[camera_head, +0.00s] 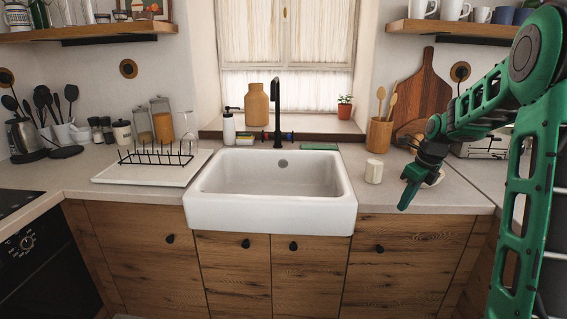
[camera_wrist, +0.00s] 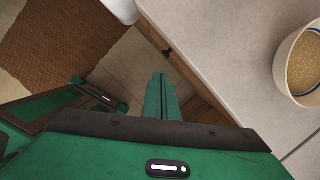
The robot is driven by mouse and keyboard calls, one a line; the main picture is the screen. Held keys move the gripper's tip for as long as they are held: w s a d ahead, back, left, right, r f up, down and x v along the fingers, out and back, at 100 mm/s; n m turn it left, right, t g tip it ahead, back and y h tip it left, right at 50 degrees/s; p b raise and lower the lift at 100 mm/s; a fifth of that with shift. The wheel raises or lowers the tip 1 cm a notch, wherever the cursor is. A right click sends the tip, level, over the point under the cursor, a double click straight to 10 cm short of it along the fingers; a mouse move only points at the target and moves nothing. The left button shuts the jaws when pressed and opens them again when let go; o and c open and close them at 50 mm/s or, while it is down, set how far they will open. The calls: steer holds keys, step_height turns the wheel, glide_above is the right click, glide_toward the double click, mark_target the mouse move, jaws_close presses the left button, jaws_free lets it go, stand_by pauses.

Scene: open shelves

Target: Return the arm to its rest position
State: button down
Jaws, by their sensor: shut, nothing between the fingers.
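My green arm comes in from the right in the head view. My gripper (camera_head: 403,206) points down and hangs just in front of the counter's front edge, to the right of the sink. In the wrist view my gripper's fingers (camera_wrist: 160,78) lie together, with nothing between them. Below them are the tiled floor and the wooden cabinet fronts.
A bowl with tan contents (camera_wrist: 303,66) stands on the counter (camera_wrist: 225,40), right in the wrist view. A small cream cup (camera_head: 373,172) stands between my gripper and the white sink (camera_head: 270,212). A wooden cup with spoons (camera_head: 380,134) is behind. Shelves (camera_head: 464,30) hang above.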

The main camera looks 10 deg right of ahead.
steer(key=s+a+n+g, duration=0.1)
steer(key=s+a+n, duration=0.2)
steer(key=s+n, duration=0.5)
steer(key=s+a+n, duration=0.2)
steer(key=s+n, duration=0.6)
steer(key=s, duration=0.8)
steer(key=s+a+r+n+g+h, duration=0.1)
steer(key=s+a+n, duration=0.2)
steer(key=s+n, duration=0.5)
steer(key=s, duration=0.5)
steer(key=shift+a+n+g, duration=0.3)
steer(key=shift+r, duration=0.1)
steer(key=shift+w+f, duration=0.25)
steer(key=shift+w, duration=0.3)
